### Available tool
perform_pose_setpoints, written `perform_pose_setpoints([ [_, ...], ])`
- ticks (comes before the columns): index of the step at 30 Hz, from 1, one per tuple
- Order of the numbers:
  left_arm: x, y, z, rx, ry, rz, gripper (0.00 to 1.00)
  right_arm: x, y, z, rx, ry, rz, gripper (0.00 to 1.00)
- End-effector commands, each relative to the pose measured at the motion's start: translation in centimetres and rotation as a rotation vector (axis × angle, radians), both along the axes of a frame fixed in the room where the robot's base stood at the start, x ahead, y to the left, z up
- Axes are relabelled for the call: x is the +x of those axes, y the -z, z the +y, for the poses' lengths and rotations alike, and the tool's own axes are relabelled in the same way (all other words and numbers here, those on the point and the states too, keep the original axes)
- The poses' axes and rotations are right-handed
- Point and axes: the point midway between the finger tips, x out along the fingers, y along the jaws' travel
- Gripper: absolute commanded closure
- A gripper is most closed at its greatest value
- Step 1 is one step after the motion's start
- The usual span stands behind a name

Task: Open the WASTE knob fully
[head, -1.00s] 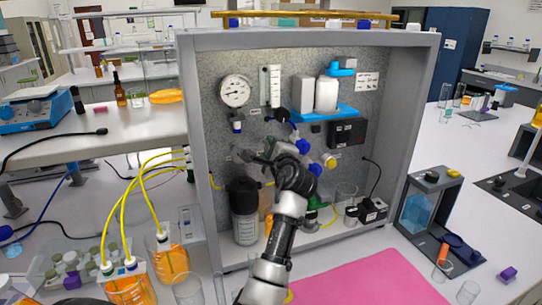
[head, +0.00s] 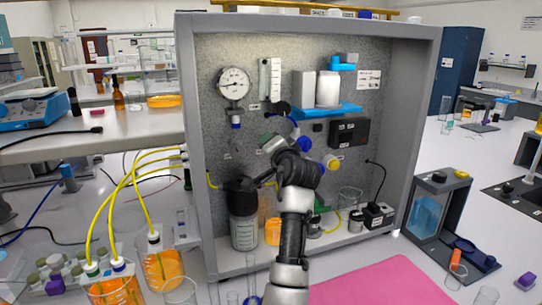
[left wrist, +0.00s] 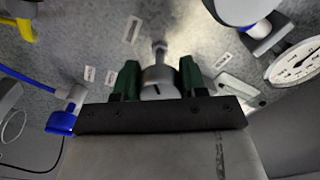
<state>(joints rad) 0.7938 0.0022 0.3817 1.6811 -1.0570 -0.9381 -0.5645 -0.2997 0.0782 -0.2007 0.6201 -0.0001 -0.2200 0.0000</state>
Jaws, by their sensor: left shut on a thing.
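A grey metal knob (left wrist: 158,77) with a dark mark is on the speckled panel, seen in the left wrist view. The green fingers of my left gripper (left wrist: 157,84) are on either side of it, shut on it. Small labels (left wrist: 223,61) lie around the knob, too small to read, so I cannot confirm which is WASTE. In the head view my left gripper (head: 272,143) is at the middle of the panel and hides the knob. My right gripper is not in view.
A round gauge (head: 234,83) is up and left of the gripper. Blue valve handles (head: 304,143) and a yellow one (head: 331,162) are close on the right. The cabinet's side walls (head: 408,130) bound the space.

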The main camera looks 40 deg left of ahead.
Motion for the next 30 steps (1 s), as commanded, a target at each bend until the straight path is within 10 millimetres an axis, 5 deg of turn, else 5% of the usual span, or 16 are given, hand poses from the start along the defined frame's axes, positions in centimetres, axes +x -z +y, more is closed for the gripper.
perform_pose_setpoints([
  [15, 0.2, 1.0, -0.1, -0.231, -0.001, -0.423, 0.82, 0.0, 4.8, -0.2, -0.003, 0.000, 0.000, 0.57],
  [30, 0.2, 0.8, -0.1, -0.375, -0.004, -0.698, 0.82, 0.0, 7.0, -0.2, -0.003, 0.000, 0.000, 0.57],
])
